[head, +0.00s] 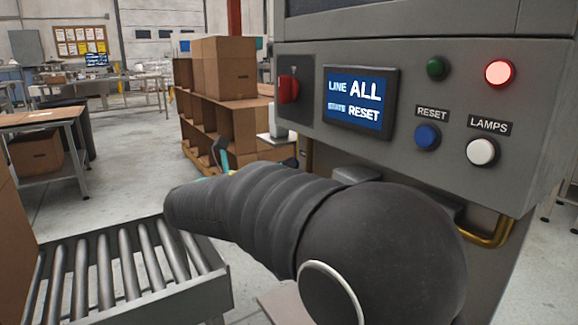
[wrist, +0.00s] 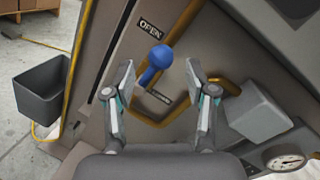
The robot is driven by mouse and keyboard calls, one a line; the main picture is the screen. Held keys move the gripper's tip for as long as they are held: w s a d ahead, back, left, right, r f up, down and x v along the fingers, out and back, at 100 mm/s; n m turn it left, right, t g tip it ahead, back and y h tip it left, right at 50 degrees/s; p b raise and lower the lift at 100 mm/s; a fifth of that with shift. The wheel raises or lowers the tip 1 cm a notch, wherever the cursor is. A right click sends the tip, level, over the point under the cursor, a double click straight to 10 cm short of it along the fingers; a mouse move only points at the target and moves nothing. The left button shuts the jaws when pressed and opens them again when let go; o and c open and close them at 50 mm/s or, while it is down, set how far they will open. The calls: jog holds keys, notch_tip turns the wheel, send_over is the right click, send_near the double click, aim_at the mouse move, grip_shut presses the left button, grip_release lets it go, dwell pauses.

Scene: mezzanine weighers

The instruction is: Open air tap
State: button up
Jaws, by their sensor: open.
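The air tap, a blue-handled lever (wrist: 158,58), shows in the wrist view on a grey panel in front of my gripper (wrist: 160,72). Its round end points up and a little right, between an OPEN label (wrist: 149,29) above and a smaller, hard-to-read label (wrist: 161,97) below. My gripper is open, with one finger on each side of the lever in the picture. I see no clear contact. In the head view my dark arm hides the tap and most of the gripper.
In the wrist view, a yellow pipe (wrist: 187,22) runs by the tap, with a grey box (wrist: 258,110) and a gauge (wrist: 286,160) at right and a dark bin (wrist: 42,90) at left. In the head view, a control panel (head: 405,140) stands right and a roller conveyor (head: 222,290) lower left.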

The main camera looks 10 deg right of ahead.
jog(key=v, duration=0.7)
jog(key=shift+s, duration=0.1)
